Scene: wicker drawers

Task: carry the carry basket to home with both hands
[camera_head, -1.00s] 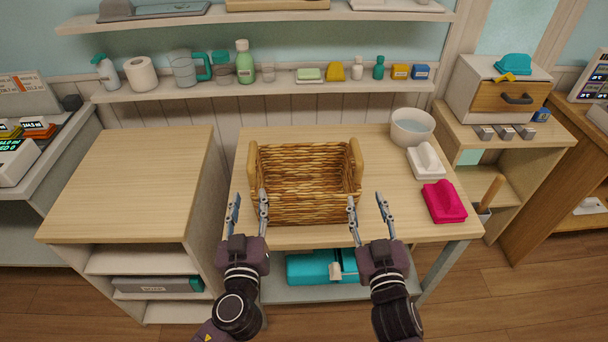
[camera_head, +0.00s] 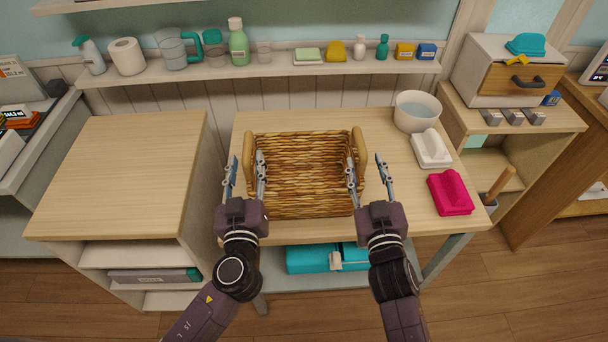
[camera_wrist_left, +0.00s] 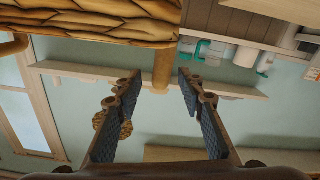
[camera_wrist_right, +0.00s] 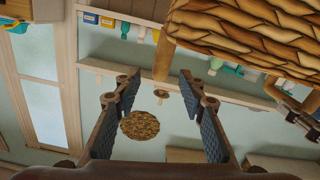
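The carry basket (camera_head: 305,205) is brown woven wicker with an upright wooden handle at each side. It stands on the wooden table. My left gripper (camera_head: 246,162) is open, its fingers to either side of the left handle (camera_head: 249,150). My right gripper (camera_head: 366,162) is open in the same way at the right handle (camera_head: 359,143). In the left wrist view the handle (camera_wrist_left: 165,66) shows between the spread fingers, near their tips. In the right wrist view the other handle (camera_wrist_right: 164,58) shows likewise. I see no finger pressed on a handle.
A white bowl (camera_head: 417,112), a white block-like item (camera_head: 431,150) and a pink one (camera_head: 450,194) stand right of the basket. A shelf (camera_head: 270,69) with bottles runs behind. A cabinet with a bare top (camera_head: 120,180) stands to the left. A teal box (camera_head: 310,259) sits below.

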